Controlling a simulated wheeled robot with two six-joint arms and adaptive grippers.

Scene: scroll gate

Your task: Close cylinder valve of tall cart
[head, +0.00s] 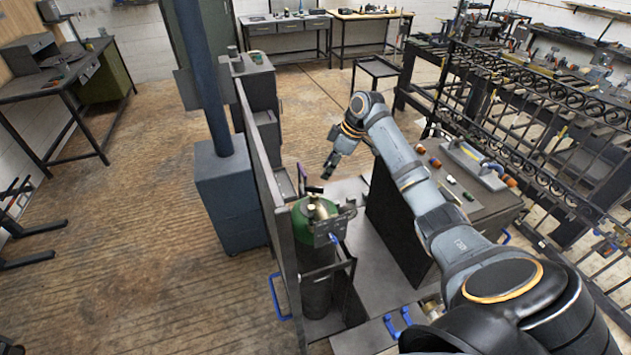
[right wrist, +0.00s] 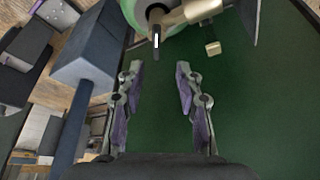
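A gas cylinder with a green shoulder (head: 304,226) and dark body stands upright in the tall cart (head: 318,262), whose frame surrounds it. Its brass valve (head: 317,207) carries a dark handle (head: 314,190) on top. My right gripper (head: 328,172) is above and slightly right of the handle, apart from it. In the right wrist view the right gripper (right wrist: 157,85) has its fingers spread with nothing between them. There the brass valve (right wrist: 187,16) and dark handle (right wrist: 156,18) are beyond the fingertips, at the top. My left gripper is not seen.
A dark upright panel (head: 265,165) stands close left of the cylinder. A blue-grey column on a box base (head: 232,195) is behind it. A workbench (head: 480,207) with tools is under my right arm. Open wooden floor (head: 120,240) lies to the left.

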